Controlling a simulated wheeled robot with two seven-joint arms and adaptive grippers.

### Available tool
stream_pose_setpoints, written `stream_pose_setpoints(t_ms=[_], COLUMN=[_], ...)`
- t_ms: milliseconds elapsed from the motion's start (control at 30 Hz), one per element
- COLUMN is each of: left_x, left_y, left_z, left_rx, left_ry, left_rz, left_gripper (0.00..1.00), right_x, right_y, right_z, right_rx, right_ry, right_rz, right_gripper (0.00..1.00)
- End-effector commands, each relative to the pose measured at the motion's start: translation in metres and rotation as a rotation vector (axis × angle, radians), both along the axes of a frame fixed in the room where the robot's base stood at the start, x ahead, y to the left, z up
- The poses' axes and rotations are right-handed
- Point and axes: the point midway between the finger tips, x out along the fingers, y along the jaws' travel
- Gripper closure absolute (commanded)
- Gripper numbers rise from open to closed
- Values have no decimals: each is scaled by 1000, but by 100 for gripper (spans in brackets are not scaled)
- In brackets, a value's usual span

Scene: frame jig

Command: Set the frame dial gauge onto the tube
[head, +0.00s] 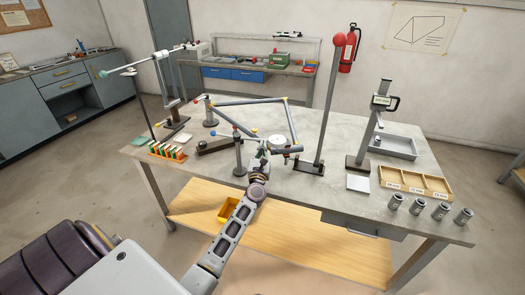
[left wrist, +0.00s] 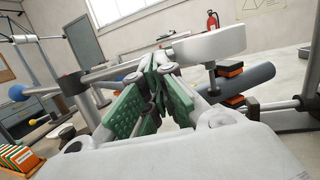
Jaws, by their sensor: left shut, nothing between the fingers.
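The bicycle frame (head: 248,101) stands in its jig on the bench, its tubes grey with brass-coloured joints. My left gripper (head: 263,155) is at the bench's front middle, just in front of the frame's lower part. In the left wrist view its green-padded fingers (left wrist: 150,95) are shut with nothing between them. A pale rounded body on a short stem (left wrist: 210,45), perhaps the dial gauge, is just right of and beyond the fingers; it also shows in the head view (head: 277,140). A blue-grey tube (left wrist: 245,80) lies below it by orange-and-black blocks. Whether they touch is unclear. My right gripper is out of view.
A tall post with a red ball (head: 331,110) stands right of the frame. A height gauge (head: 382,100), a grey tray (head: 400,150), a wooden box (head: 415,194) and several metal cylinders (head: 440,210) occupy the right side. Coloured cards (head: 167,150) stand at the left.

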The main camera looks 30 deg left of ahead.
Motion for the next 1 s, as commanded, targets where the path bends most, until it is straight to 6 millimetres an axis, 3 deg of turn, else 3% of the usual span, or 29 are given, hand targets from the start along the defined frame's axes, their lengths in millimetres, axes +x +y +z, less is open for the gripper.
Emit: stream_pose_setpoints(t_ms=[367, 833, 1000], left_x=[16, 23, 23], left_y=[3, 5, 5], left_z=[-1, 0, 0], left_rx=[-3, -1, -1], left_ry=[-2, 3, 3], left_rz=[132, 201, 200], left_gripper=[100, 100, 100], right_x=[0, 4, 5], right_y=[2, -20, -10], right_z=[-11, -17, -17], right_rx=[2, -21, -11], right_ry=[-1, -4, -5], right_rz=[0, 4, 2], right_gripper=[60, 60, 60])
